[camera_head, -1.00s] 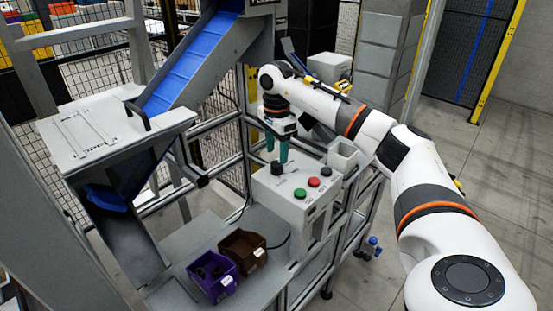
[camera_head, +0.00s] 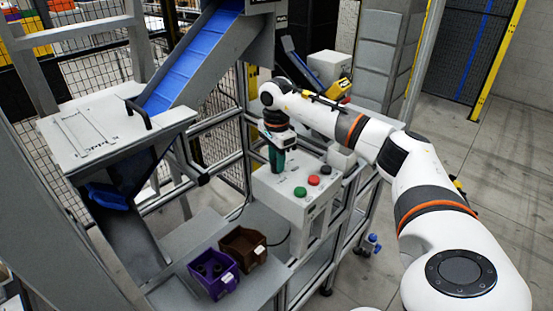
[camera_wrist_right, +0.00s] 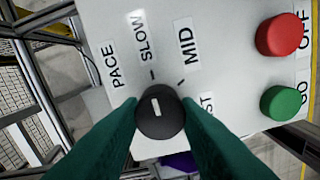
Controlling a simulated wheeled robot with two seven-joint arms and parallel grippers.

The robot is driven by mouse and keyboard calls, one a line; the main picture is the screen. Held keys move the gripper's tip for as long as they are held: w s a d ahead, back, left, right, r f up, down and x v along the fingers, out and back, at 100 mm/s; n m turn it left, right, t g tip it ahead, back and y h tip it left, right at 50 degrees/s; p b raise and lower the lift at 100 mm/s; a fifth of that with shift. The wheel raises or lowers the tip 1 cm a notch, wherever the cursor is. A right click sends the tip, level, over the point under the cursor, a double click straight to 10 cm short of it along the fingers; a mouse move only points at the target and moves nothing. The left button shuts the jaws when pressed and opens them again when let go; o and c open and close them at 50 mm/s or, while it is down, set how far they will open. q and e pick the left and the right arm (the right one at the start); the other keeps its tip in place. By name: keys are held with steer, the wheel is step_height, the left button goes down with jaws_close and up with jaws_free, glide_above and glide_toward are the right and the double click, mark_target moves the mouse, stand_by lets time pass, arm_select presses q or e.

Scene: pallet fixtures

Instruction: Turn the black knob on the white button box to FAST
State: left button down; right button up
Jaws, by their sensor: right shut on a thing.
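The white button box (camera_head: 285,200) stands on the grey frame in the middle of the head view. My right gripper (camera_head: 277,164) points down at its top left. In the right wrist view its teal fingers (camera_wrist_right: 160,118) are shut on the black knob (camera_wrist_right: 158,112), one on each side. The knob's white line points up toward the mark by the SLOW label (camera_wrist_right: 148,38). The MID label (camera_wrist_right: 190,46) is to its right; the FAST label (camera_wrist_right: 207,105) is partly hidden by a finger. In the head view the fingers hide the knob. My left gripper is not in view.
A purple bin (camera_head: 215,274) and a brown bin (camera_head: 243,247) sit lower left. A blue chute (camera_head: 195,62) is at the back left.

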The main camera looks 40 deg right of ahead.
steer(key=shift+m, duration=0.3)
steer(key=shift+r+m+p, duration=0.1)
steer(key=shift+m+p, duration=0.35)
steer(key=shift+m, duration=0.55)
steer(key=m+p, duration=0.1)
steer(key=m, duration=0.6)
steer(key=shift+p, duration=0.35)
steer(key=m, duration=0.3)
steer(key=shift+w+m+p, duration=0.1)
steer(key=shift+m+p, duration=0.3)
steer(key=m+p, duration=0.1)
steer(key=m, duration=0.4)
steer(key=shift+d, duration=0.1)
steer(key=m+p, duration=0.1)
steer(key=m, duration=0.4)
steer(key=shift+m, duration=0.4)
steer(key=o, duration=1)
